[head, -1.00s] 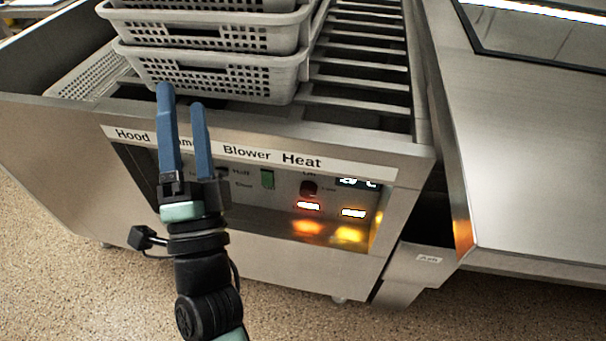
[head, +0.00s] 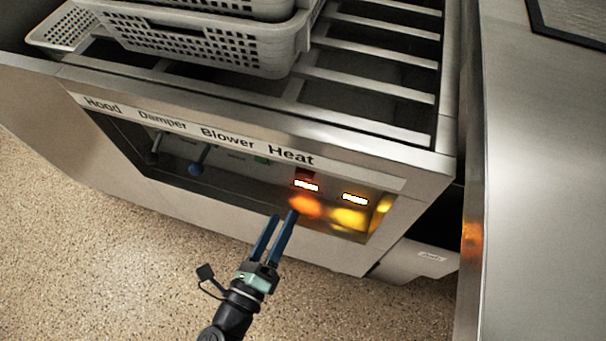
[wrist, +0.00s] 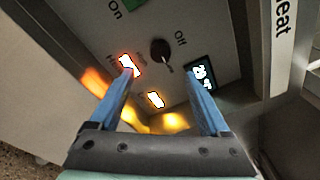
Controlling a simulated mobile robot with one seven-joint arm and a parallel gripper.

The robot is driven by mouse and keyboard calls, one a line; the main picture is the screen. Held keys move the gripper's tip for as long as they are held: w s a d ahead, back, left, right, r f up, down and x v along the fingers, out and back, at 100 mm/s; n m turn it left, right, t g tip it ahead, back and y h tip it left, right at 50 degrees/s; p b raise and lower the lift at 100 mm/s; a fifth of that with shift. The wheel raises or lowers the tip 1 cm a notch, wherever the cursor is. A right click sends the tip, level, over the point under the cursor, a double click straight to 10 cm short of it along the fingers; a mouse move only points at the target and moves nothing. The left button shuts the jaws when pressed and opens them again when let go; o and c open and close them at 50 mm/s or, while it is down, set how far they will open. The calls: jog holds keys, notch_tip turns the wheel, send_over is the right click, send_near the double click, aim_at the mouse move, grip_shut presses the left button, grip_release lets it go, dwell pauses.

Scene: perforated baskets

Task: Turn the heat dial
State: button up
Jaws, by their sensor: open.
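The heat dial (wrist: 161,50) is a small dark round knob on the recessed control panel, with "Off" printed beside it. In the wrist view it lies beyond and between my fingertips, with no contact visible. In the head view the panel's top edge, under the "Heat" label (head: 290,155), hides most of it. My gripper (head: 283,215) has two blue fingers, parted and empty, just in front of the panel's lower edge below the Heat section. It also shows in the wrist view (wrist: 166,74). A lit digital display (wrist: 202,76) sits right of the dial.
Two lit indicators, one red-orange (head: 306,186) and one yellow (head: 354,199), glow below the dial. A green switch (wrist: 133,5) is at the wrist view's top. Perforated baskets (head: 205,47) rest on the rollers above. The panel lip overhangs.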

aim_at(303, 178)
jog(key=b+x, duration=0.1)
jog(key=x, duration=0.9)
grip_shut()
